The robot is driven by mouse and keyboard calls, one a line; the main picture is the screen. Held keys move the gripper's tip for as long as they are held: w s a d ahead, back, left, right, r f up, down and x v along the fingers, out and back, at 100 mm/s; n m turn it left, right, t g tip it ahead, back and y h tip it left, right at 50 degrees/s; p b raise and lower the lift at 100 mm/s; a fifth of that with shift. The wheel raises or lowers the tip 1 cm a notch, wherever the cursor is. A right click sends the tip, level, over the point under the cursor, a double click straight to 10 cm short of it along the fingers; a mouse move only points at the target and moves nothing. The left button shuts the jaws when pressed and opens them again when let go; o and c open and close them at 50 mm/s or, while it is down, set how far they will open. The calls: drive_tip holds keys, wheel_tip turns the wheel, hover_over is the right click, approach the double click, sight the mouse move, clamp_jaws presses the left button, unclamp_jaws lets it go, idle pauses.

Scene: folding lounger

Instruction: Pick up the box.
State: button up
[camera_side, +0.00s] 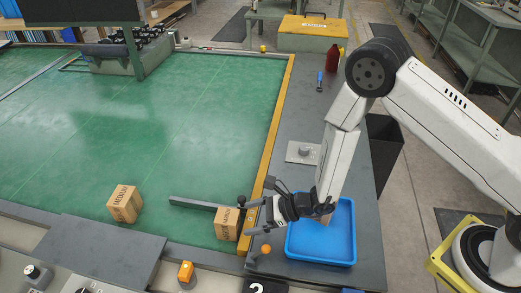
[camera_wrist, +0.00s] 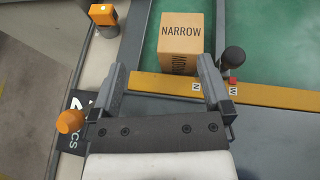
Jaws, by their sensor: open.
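A brown cardboard box (camera_side: 227,223) sits on the green surface against the yellow edge strip, just beyond my gripper (camera_side: 247,216). In the wrist view a box marked NARROW (camera_wrist: 181,34) lies ahead of my gripper (camera_wrist: 163,66), past the fingertips and nearer the right finger. The jaws are open, with nothing between them. A second brown box (camera_side: 123,204) sits tilted in the picture farther left on the green surface. A brown object (camera_side: 326,218) shows partly in the blue tray (camera_side: 304,248), mostly hidden behind my wrist.
A dark bar (camera_side: 190,203) reaches over the green surface to the near box. A dark round-topped post (camera_wrist: 232,62) stands right of the box. An orange knob (camera_side: 265,249) stands beside the tray. An orange block (camera_side: 185,272) is at the front. Much green surface is clear.

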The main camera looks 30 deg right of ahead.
sight(227, 219)
drive_tip(key=shift+w+d+f+m+t+h, duration=0.25)
drive_tip(key=shift+w+f+m+t+h, duration=0.1)
drive_tip(key=shift+f+m+t, duration=0.15)
drive_tip(key=shift+w+d+f+m+t+h, duration=0.2)
drive_tip(key=shift+w+f+m+t+h, duration=0.15)
drive_tip(key=shift+f+m, duration=0.2)
drive_tip(key=shift+x, duration=1.3)
drive_tip(key=shift+a, duration=0.1)
drive_tip(key=shift+x, duration=2.5)
drive_tip(key=shift+r, duration=0.1)
drive_tip(key=c, duration=1.2)
